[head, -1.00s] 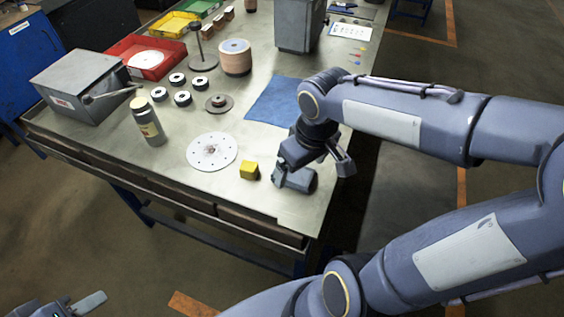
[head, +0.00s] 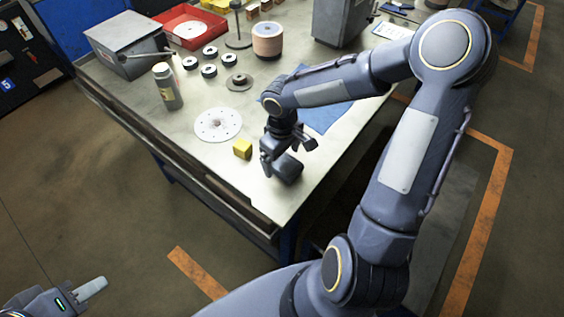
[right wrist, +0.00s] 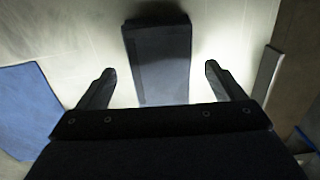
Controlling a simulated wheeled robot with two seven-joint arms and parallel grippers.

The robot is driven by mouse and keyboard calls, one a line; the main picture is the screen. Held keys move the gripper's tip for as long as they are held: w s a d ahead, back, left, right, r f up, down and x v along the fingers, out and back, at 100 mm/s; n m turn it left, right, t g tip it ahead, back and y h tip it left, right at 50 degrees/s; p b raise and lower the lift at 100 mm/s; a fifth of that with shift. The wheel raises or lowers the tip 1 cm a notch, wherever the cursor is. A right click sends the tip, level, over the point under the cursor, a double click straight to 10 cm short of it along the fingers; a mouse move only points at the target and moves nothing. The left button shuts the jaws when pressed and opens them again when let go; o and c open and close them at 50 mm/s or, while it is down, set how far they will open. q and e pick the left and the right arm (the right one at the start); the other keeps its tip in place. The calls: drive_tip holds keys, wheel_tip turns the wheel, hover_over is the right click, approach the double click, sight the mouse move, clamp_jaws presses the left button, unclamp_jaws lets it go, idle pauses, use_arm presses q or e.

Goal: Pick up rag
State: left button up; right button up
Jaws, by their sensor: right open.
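A flat blue cloth (head: 324,117) lies on the table, partly hidden behind my right forearm; its edge shows at the left of the right wrist view (right wrist: 27,108). A dark, oblong, blue-grey thing (head: 289,172) lies nearer the table's front right corner; I cannot tell if it is folded cloth or a solid block. My right gripper (head: 283,160) points down right at this dark thing. In the right wrist view the dark thing (right wrist: 158,62) sits between the spread fingers, apart from both. My left gripper (head: 80,296) is off the table at lower left, partly cut off.
A yellow block (head: 242,149) and a white disc (head: 218,125) lie left of my right gripper. A bottle (head: 167,87), a grey box (head: 127,40), several small rings and a spool (head: 267,40) stand farther back. The table's front right corner is bare.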

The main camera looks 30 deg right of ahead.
drive_tip(key=shift+f, duration=0.25)
drive_tip(key=c, duration=1.1)
drive_tip(key=shift+o, duration=0.2)
drive_tip(key=shift+r, duration=0.1)
drive_tip(key=shift+r, duration=0.6)
drive_tip(key=w+a+r, duration=0.1)
drive_tip(key=a+r, duration=0.3)
drive_tip(key=w+a+r+b, duration=0.1)
drive_tip(key=a+r, duration=0.2)
drive_tip(key=a, duration=0.2)
drive_tip(key=w+a+r+b, duration=0.1)
drive_tip(key=w+a+r, duration=0.1)
drive_tip(key=a+r, duration=0.2)
drive_tip(key=shift+a+r, duration=0.25)
drive_tip(key=shift+r, duration=0.1)
